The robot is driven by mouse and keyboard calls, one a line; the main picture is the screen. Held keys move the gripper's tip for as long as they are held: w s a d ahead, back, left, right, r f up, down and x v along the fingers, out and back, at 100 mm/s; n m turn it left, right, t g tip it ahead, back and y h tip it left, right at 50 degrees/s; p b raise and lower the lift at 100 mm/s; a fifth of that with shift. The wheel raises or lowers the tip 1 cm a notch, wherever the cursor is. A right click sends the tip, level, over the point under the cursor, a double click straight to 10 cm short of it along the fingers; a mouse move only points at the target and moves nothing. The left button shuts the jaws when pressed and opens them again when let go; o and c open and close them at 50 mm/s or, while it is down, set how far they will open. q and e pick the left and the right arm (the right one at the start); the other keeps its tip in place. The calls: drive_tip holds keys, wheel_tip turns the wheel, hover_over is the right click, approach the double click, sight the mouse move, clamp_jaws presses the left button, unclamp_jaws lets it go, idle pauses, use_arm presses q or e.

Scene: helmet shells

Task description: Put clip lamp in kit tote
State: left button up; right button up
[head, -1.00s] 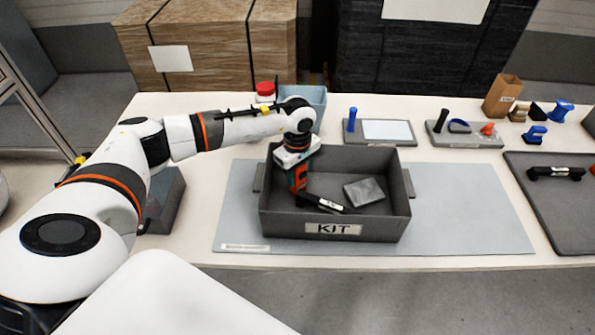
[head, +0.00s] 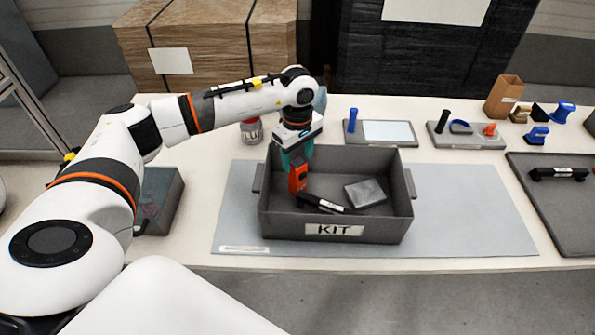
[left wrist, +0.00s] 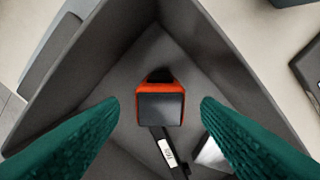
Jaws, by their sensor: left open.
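The clip lamp, an orange block with a dark face (head: 298,178), stands inside the grey kit tote (head: 376,231), toward its left side. In the left wrist view the clip lamp (left wrist: 160,106) is below and between the spread teal fingers, with clear gaps on both sides. My left gripper (head: 297,156) is open and empty just above the lamp. A black bar with a white label (head: 320,203) lies beside the lamp on the tote floor, and a grey flat block (head: 365,193) lies to the right. My right gripper is not in view.
The tote sits on a blue-grey mat (head: 470,220). Behind it are a board with a blue handle (head: 385,132) and a tray of small tools (head: 465,140). A dark tray (head: 560,215) holds a black bar at right. A jar (head: 251,131) stands behind left.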

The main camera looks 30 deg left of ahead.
use_arm(q)
wheel_tip(320, 180, up, 6)
drive_tip(key=shift+f+b, duration=0.2)
drive_tip(key=shift+b, duration=0.25)
drive_tip(key=shift+f, duration=0.1)
